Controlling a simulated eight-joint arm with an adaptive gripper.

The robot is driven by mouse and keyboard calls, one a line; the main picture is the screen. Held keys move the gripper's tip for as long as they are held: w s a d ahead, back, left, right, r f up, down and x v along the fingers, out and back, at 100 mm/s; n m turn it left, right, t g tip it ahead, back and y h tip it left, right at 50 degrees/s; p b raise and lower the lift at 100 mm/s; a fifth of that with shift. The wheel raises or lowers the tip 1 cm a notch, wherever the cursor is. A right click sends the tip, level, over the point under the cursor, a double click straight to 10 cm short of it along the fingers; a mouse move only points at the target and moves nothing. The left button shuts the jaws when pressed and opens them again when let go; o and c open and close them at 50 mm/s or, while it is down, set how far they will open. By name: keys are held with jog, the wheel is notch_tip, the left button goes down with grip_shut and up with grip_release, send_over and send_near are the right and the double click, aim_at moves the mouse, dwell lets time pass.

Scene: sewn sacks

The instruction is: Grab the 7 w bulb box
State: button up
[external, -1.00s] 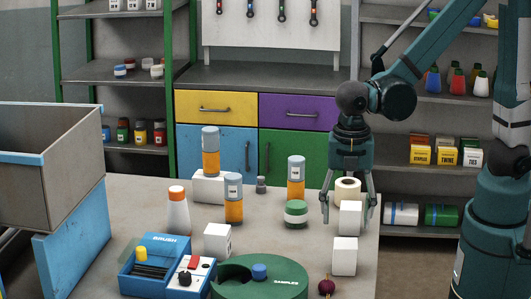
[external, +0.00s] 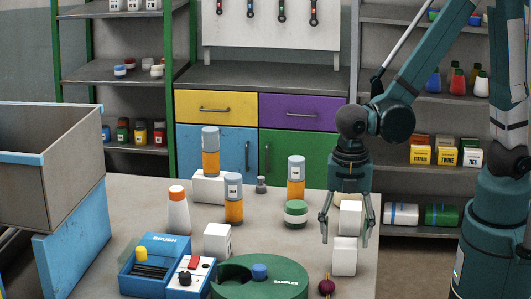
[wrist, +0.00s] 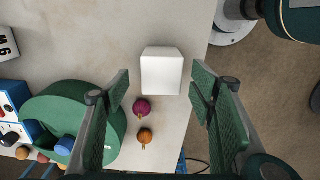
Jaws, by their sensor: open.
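Two plain white boxes stand near the table's right side, a nearer box (external: 344,257) and a farther box (external: 350,218). No lettering shows on either, so I cannot tell which is the 7 W box. My gripper (external: 346,239) is open above them, its fingers spread to either side. In the wrist view one white box (wrist: 161,72) lies between the open fingers of my gripper (wrist: 160,86), apart from both. A third white box (external: 217,239) stands farther left; its lettering in the wrist view (wrist: 8,43) appears upside down and looks like 9 W.
A green round tray (external: 240,285) and a blue brush box (external: 153,265) stand at the front left. A purple bulb-shaped item (external: 326,287) lies close to the nearer box. The table's right edge is close.

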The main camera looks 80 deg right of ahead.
aim_at(345, 256)
jog(key=shift+f, duration=0.95)
jog(key=shift+f, duration=0.2)
jog(key=shift+s+f+b, duration=0.15)
jog(key=shift+f+b, duration=0.15)
jog(key=shift+f, duration=2.1)
jog(key=shift+c, duration=0.5)
jog(key=c, duration=0.9)
